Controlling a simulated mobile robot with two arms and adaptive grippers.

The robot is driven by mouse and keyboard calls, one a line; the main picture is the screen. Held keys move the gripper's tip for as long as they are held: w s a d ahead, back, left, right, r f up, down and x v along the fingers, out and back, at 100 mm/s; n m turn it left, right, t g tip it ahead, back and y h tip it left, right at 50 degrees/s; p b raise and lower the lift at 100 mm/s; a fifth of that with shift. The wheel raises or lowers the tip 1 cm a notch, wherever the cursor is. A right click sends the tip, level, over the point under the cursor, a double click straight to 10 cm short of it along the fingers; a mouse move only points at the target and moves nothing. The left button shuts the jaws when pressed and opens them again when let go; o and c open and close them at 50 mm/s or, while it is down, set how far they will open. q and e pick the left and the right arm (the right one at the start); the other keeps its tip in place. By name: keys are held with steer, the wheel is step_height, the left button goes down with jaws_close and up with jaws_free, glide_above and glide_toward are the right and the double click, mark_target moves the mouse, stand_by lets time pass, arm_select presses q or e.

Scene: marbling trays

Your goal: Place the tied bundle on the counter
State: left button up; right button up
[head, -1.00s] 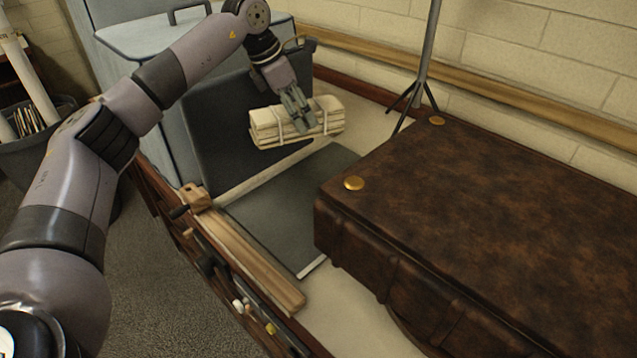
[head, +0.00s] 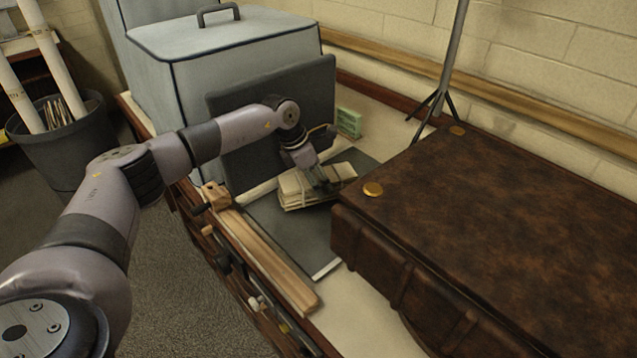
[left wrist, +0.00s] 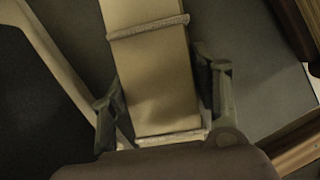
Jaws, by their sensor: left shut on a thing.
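The tied bundle (head: 296,190) is a stack of cream, flat pieces bound with pale ties. My left gripper (head: 325,183) is shut on it and holds it from above, over the dark flat board. In the left wrist view the bundle (left wrist: 155,70) runs between the two fingers of my left gripper (left wrist: 163,105), with two ties across it. I cannot tell whether its underside touches the board. The cream counter (head: 345,305) shows in front of the board and behind it. My right gripper is out of view.
The dark flat board (head: 290,235) lies on the counter beside an upright dark panel (head: 245,165). A brown leather case (head: 500,230) stands close on the right. A wooden bar (head: 265,260) lies along the front edge. A small green box (head: 349,122) and a stand (head: 445,75) are behind.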

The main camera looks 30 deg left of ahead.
arm_select(q)
steer(key=shift+f, duration=0.75)
steer(key=shift+f, duration=0.1)
steer(key=o, duration=1.1)
steer(key=shift+f, duration=0.1)
steer(key=o, duration=0.4)
